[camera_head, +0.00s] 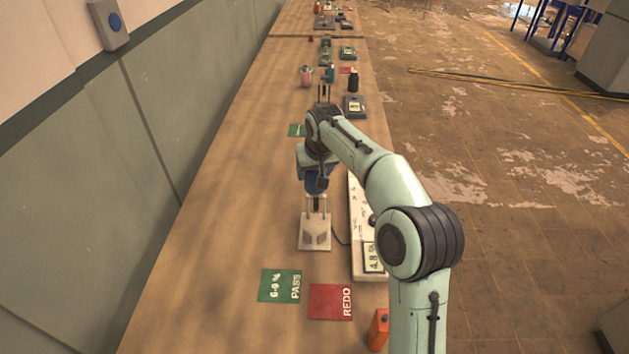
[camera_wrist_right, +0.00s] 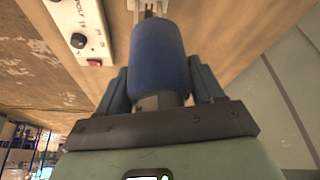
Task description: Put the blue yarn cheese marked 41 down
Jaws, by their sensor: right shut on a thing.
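The blue yarn cheese (camera_wrist_right: 158,58) is between the two fingers of my right gripper (camera_wrist_right: 160,88) in the right wrist view. In the head view my right gripper (camera_head: 314,171) is partly hidden by my own wrist, and the blue cheese (camera_head: 316,183) shows below it. The cheese is right above a pale block with upright pins (camera_head: 315,238); I cannot tell whether it touches the pins. No number 41 is readable on it. A green card (camera_head: 280,285) reads "6-9 % PASS" and a red card (camera_head: 330,301) reads "REDO". My left gripper is not in view.
A long white meter (camera_head: 361,262) with a lit display (camera_head: 373,257), seemingly reading 4.8, lies right of the pin block, partly behind my arm. An orange object (camera_head: 378,330) is at the near right edge. Further stations line the bench (camera_head: 210,240); its left side is clear.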

